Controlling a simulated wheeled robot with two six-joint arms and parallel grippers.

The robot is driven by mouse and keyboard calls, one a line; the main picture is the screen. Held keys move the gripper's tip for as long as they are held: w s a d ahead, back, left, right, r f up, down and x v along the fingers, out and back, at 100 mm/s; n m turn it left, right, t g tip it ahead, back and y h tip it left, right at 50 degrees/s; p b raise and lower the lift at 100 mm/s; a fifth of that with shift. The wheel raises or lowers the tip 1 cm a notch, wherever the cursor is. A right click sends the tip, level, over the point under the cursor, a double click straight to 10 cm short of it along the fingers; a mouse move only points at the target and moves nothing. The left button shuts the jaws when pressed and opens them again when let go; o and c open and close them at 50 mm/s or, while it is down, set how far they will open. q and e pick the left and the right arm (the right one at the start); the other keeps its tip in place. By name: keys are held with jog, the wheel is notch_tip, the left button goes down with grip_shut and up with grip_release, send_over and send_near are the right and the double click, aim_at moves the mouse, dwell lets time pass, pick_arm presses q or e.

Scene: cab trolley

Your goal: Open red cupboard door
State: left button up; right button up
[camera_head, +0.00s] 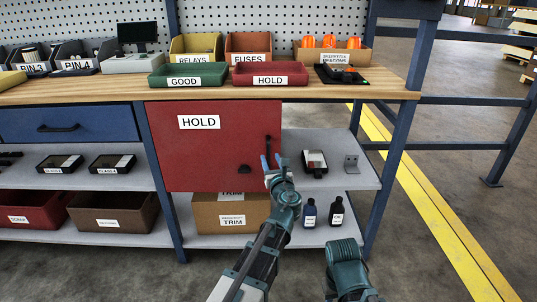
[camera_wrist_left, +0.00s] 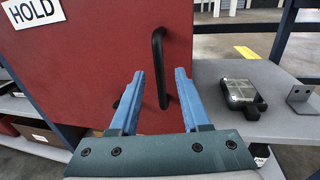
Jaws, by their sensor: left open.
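The red cupboard door (camera_head: 205,150) with a HOLD label is below the workbench and looks shut. Its black upright bar handle (camera_head: 267,145) is near the right edge; the handle also shows in the left wrist view (camera_wrist_left: 158,60). My left gripper (camera_head: 272,161) is in front of the door at the handle's lower part. In the left wrist view its blue fingers (camera_wrist_left: 160,76) are apart, with the handle between them in the picture; I cannot tell whether they touch it. My right gripper is out of view.
A shelf (camera_wrist_left: 225,75) right of the door holds a dark clear-topped case (camera_wrist_left: 240,92) and a grey bracket (camera_head: 351,164). A TRIM box (camera_head: 205,212) and two dark bottles (camera_head: 309,212) stand below. A blue bench leg (camera_head: 394,150) is at the right. Floor in front is clear.

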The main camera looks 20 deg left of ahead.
aim_at(269, 154)
pick_arm(q)
jog(key=shift+x, duration=2.25)
grip_shut()
